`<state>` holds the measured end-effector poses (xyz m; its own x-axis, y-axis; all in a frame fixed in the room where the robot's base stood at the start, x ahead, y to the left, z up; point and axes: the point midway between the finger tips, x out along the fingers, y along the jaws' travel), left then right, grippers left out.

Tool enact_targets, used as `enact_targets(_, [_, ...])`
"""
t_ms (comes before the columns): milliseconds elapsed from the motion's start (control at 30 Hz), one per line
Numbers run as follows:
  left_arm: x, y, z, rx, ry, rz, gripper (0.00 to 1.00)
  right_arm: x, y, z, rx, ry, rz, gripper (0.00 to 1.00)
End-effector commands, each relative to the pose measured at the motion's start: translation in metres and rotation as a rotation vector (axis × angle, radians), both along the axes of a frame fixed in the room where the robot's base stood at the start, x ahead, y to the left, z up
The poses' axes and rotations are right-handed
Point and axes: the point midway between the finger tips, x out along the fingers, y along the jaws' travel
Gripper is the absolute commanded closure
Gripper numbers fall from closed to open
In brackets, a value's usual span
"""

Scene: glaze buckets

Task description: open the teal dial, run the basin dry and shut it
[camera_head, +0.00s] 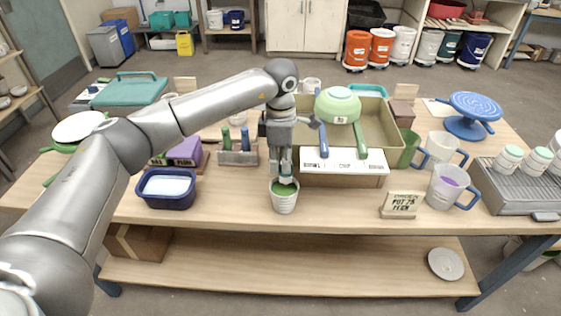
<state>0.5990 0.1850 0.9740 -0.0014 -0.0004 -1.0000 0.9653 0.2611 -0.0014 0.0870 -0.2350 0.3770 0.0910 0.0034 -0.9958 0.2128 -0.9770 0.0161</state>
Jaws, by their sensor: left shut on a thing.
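My left gripper (285,175) reaches down at the front left corner of the tan basin (391,124) and is shut on a small pale teal part, likely the teal dial, mostly hidden by the fingers. Directly below the fingertips, a white slotted cup (284,204) with green content stands near the table's front edge. The basin rests above a pale box-like front (345,168). A light green bowl (337,104) and a blue and a green handle lie across the basin. I cannot tell how much liquid is in it. My right gripper is not in view.
Left of the gripper are a navy tub (167,203) with pale liquid and a grey rack (238,157). To the right are a card sign (400,205), translucent jugs (444,187) and a grey tray with white bottles. The table's front strip is mostly clear.

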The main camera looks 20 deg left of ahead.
Motion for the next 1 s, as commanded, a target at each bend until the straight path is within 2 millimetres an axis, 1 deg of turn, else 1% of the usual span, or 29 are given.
enact_targets(67, [0.001, 0.000, 0.002, -0.001, -0.004, -0.001, 1.00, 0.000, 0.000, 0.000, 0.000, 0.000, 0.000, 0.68])
enact_targets(100, [0.001, 0.000, 0.002, -0.001, -0.004, -0.001, 0.84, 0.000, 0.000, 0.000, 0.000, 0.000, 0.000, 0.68])
enact_targets(133, [0.001, 0.000, 0.002, -0.001, -0.004, -0.001, 0.80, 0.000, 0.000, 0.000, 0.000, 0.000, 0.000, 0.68])
enact_targets(433, [0.000, 0.000, 0.001, 0.000, -0.002, 0.000, 0.80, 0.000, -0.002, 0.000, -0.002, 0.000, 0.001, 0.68])
enact_targets(533, [0.001, 0.000, 0.007, 0.000, -0.003, 0.000, 0.80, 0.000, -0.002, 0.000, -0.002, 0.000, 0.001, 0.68])
enact_targets(667, [0.001, 0.000, 0.027, 0.000, -0.006, 0.000, 0.80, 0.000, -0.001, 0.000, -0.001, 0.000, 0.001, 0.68])
enact_targets(900, [0.001, -0.001, 0.078, 0.000, -0.006, 0.000, 0.80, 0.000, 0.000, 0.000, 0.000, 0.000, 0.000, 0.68])
enact_targets(1000, [0.001, -0.001, 0.097, -0.002, -0.006, 0.000, 0.80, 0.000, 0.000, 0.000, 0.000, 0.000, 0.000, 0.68])
